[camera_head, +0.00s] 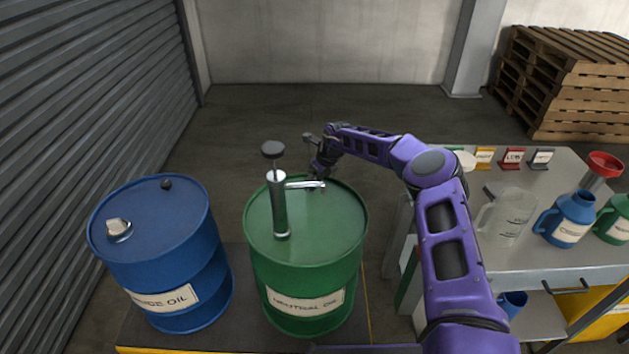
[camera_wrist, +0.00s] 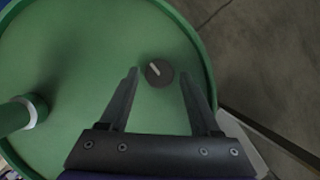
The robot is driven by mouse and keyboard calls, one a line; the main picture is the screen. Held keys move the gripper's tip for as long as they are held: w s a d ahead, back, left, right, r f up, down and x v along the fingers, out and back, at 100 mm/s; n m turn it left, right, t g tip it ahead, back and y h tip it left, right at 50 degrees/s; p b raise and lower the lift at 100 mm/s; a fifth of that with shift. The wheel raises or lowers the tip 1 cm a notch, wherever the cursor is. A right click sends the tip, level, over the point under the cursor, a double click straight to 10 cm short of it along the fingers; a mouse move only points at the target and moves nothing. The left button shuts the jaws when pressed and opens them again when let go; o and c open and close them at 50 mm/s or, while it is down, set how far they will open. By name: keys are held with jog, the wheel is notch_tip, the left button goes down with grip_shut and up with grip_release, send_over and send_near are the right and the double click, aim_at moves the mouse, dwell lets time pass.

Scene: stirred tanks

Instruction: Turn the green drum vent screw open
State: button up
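The green drum (camera_head: 334,232) with a "NEUTRAL OIL" label stands on a dark platform in the head view. Its top also fills much of the wrist view (camera_wrist: 75,80). The vent screw (camera_wrist: 157,72) is a small dark round knob with a pale raised bar, near the drum's rim. In the head view my arm hides it. My gripper (camera_wrist: 158,73) is open above the drum top, with one finger on each side of the screw in the picture. The fingers look apart from it. I cannot tell their height above it.
A bench (camera_head: 545,262) at right holds a clear jug (camera_head: 508,214), a blue jug (camera_head: 569,218) and a red funnel (camera_head: 605,164).

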jog(key=shift+o, duration=0.6)
jog(key=shift+r, duration=0.25)
jog(key=p+v, duration=0.1)
jog(key=v, duration=1.6)
jog(key=shift+p, duration=0.4)
jog(key=shift+s+f, duration=0.1)
jog(key=shift+s, duration=0.05)
